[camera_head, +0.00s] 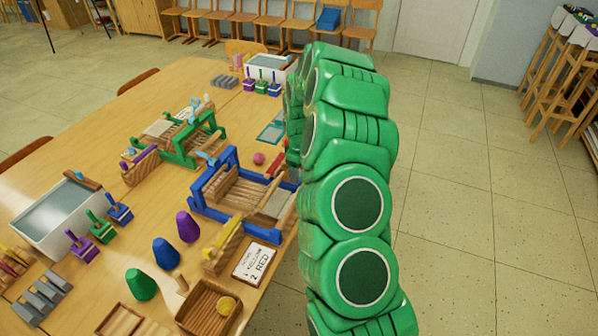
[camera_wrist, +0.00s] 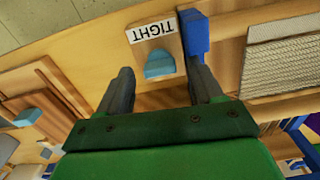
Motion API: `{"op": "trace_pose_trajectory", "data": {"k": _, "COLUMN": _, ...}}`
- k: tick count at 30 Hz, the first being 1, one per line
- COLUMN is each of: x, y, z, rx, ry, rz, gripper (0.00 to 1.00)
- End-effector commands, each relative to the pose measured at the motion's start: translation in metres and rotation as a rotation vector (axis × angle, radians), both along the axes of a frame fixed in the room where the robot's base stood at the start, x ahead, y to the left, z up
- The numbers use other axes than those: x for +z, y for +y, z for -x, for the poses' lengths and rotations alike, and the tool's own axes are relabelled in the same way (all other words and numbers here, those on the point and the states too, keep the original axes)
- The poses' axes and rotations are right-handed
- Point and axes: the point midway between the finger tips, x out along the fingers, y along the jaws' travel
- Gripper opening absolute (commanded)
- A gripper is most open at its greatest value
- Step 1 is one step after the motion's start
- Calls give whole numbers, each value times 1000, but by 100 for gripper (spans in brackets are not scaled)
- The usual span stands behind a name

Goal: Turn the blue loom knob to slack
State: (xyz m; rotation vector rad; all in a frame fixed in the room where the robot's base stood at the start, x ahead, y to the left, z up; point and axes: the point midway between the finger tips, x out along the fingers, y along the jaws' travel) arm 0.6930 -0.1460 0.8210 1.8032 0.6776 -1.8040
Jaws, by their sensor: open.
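The blue loom (camera_head: 228,213) stands on the wooden table, with wooden slats and a pale woven area inside its frame. In the wrist view, a light-blue knob (camera_wrist: 159,66) sits beside a blue post (camera_wrist: 195,36) of a loom. A white label (camera_wrist: 152,30) reading TIGHT, upside down in this view, lies just beyond the knob. My gripper (camera_wrist: 158,76) is open, with one dark finger on each side of the knob's near part. I cannot tell whether either finger touches it. In the head view my green arm hides the gripper and this knob.
A green loom (camera_head: 180,150) stands behind the blue one. A card (camera_head: 254,263), a wooden box (camera_head: 208,307) with a yellow ball, and coloured cones (camera_head: 187,227) crowd the front. A basin (camera_head: 62,215) stands at left.

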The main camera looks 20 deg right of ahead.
Motion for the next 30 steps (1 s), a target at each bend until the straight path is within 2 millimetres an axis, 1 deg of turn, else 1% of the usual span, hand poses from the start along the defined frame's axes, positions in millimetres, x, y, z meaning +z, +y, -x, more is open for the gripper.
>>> {"op": "trace_pose_trajectory", "data": {"k": 5, "x": 18, "y": 0, "z": -1, "rx": 0, "ry": -3, "rz": 0, "gripper": 66}}
{"op": "trace_pose_trajectory", "data": {"k": 12, "x": 53, "y": 0, "z": -1, "rx": 0, "ry": -4, "rz": 2, "gripper": 66}}
{"op": "trace_pose_trajectory", "data": {"k": 16, "x": 68, "y": 0, "z": -1, "rx": 1, "ry": -3, "rz": 2, "gripper": 66}}
{"op": "trace_pose_trajectory", "data": {"k": 20, "x": 74, "y": 0, "z": -1, "rx": 1, "ry": -3, "rz": 0, "gripper": 66}}
{"op": "trace_pose_trajectory", "data": {"k": 30, "x": 74, "y": 0, "z": 0, "rx": 1, "ry": -1, "rz": 0, "gripper": 66}}
